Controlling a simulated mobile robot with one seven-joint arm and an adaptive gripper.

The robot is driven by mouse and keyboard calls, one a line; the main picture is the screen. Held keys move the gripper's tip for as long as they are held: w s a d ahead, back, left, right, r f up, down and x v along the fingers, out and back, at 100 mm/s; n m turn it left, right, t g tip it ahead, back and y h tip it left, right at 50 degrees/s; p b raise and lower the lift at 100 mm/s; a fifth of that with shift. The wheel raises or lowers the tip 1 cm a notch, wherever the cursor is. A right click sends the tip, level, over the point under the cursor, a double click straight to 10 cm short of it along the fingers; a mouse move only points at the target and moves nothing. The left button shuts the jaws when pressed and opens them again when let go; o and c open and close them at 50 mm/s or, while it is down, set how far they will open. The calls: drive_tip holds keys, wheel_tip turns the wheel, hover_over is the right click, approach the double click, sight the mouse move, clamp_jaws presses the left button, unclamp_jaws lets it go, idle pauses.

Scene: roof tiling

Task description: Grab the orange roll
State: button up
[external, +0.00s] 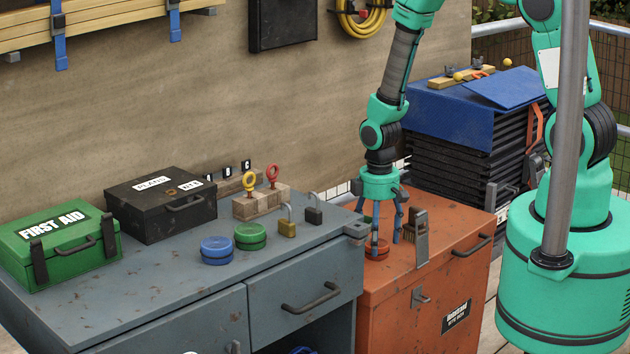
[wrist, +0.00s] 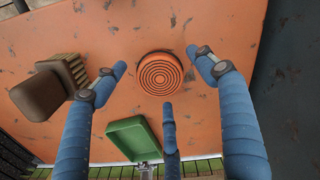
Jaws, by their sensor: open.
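The orange roll (external: 377,251) lies on top of the orange cabinet (external: 445,225), close to the grey workbench. In the wrist view the roll (wrist: 160,74) shows ringed grooves on its round top and lies near the middle. My gripper (external: 386,236) has three blue fingers and points down above the roll. In the wrist view the fingers of my gripper (wrist: 162,78) are spread, with the roll between their tips. None visibly touches it. In the external view the fingers partly hide the roll.
A brush (external: 415,238) stands close to the right of my fingers; the wrist view shows it at left (wrist: 50,88). A green tray (wrist: 133,138) appears below the roll there.

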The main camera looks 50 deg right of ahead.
drive_tip(key=shift+f, duration=0.95)
drive_tip(key=c, duration=1.3)
drive_tip(key=shift+r, duration=0.1)
drive_tip(key=shift+r+p, duration=1.1)
drive_tip(key=shift+r, duration=3.85)
